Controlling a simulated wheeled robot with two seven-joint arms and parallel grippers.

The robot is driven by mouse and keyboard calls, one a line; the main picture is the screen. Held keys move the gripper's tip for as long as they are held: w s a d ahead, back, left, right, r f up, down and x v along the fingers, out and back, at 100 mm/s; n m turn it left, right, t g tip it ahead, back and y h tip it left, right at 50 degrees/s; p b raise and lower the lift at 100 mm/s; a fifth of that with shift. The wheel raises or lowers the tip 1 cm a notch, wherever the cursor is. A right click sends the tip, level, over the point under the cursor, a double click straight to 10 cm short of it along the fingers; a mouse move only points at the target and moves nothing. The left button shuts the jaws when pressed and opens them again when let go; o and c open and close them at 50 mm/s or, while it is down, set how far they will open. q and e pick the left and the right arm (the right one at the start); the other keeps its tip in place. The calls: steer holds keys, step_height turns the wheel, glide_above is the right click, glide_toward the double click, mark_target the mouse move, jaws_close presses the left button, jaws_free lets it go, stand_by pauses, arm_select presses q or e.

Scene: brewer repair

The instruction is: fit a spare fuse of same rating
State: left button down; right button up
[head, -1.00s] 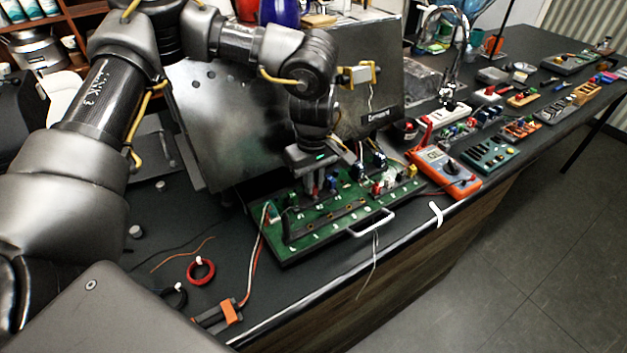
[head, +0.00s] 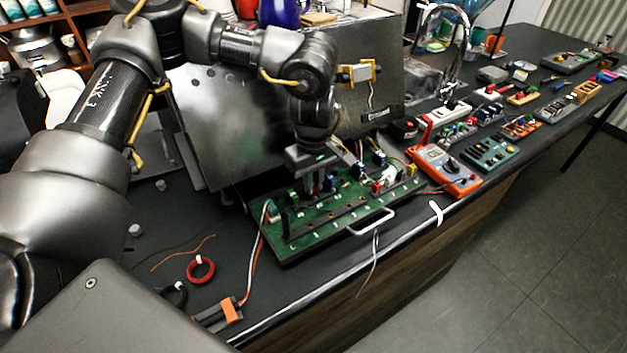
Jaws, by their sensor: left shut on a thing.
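A green circuit board (head: 340,225) with a metal handle lies on the dark bench, in front of the brewer's open metal panel. My left gripper (head: 317,190) points down at the back left part of the board, among its raised parts. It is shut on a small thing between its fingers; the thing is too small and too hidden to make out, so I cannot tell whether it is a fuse. I cannot pick out a spare fuse or its rating. My right gripper is not in view.
An orange multimeter (head: 445,170) lies right of the board. Several small trays of parts, one of them teal (head: 490,151), stand along the bench to the right. A red ring (head: 201,270) and an orange connector (head: 229,310) with wires lie front left.

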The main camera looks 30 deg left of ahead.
arm_select(q)
steer(key=c, duration=1.4)
jaws_free()
steer(key=shift+o, duration=0.2)
steer(key=shift+r, duration=0.1)
step_height(320, 180, up, 11)
steer(key=b, duration=0.1)
steer(key=shift+f, duration=0.25)
